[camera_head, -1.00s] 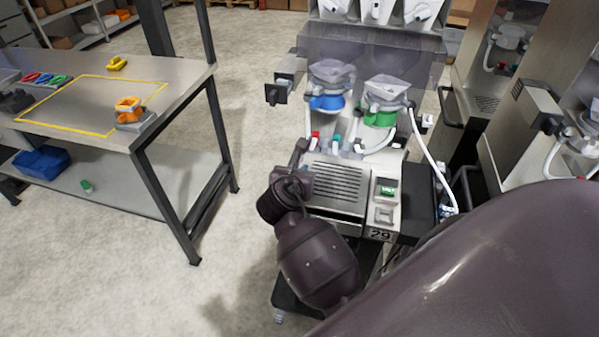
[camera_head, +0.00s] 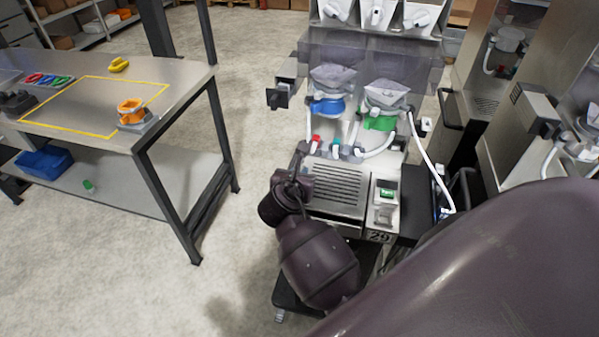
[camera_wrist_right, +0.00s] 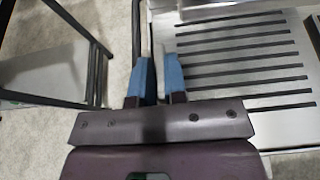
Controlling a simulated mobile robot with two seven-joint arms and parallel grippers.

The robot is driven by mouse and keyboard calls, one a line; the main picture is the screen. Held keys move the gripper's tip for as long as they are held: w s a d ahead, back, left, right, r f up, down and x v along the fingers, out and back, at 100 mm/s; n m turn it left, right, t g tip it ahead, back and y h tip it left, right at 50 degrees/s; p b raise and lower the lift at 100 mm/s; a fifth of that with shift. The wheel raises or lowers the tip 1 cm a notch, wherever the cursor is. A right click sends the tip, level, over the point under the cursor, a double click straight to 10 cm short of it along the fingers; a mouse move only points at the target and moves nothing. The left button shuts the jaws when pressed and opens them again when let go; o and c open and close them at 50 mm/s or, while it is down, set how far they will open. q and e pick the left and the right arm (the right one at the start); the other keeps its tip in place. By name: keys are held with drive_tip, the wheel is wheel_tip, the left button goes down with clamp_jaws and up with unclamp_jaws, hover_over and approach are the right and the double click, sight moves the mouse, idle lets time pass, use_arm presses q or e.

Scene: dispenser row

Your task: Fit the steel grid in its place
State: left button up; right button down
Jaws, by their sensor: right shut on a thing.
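The steel grid (camera_head: 338,185) is a flat slotted plate at the front of the dispenser marked 29 (camera_head: 385,215), below its spouts. It also shows in the right wrist view (camera_wrist_right: 245,53), with dark parallel slots. My right gripper (camera_head: 299,165) is at the grid's left side. In the right wrist view its blue-padded fingers (camera_wrist_right: 161,75) are close together at the plate's left edge, shut on the grid. The exact contact is hard to see. I cannot tell whether the grid lies flush in its place. My left gripper is not in view.
A steel table (camera_head: 190,85) with a yellow-outlined area stands at the left, bearing an orange part (camera_head: 131,112). A white hose (camera_head: 428,165) hangs at the dispenser's right. More dispensers stand at the right. The floor between table and dispenser is clear.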

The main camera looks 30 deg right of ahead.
drive_tip(key=shift+f, duration=0.8)
idle(0.4)
drive_tip(key=c, duration=1.1)
unclamp_jaws()
drive_tip(key=shift+a, duration=0.1)
drive_tip(key=v, duration=1)
drive_tip(key=shift+s+a, duration=0.25)
drive_tip(key=shift+s, duration=0.05)
drive_tip(key=shift+r, duration=0.1)
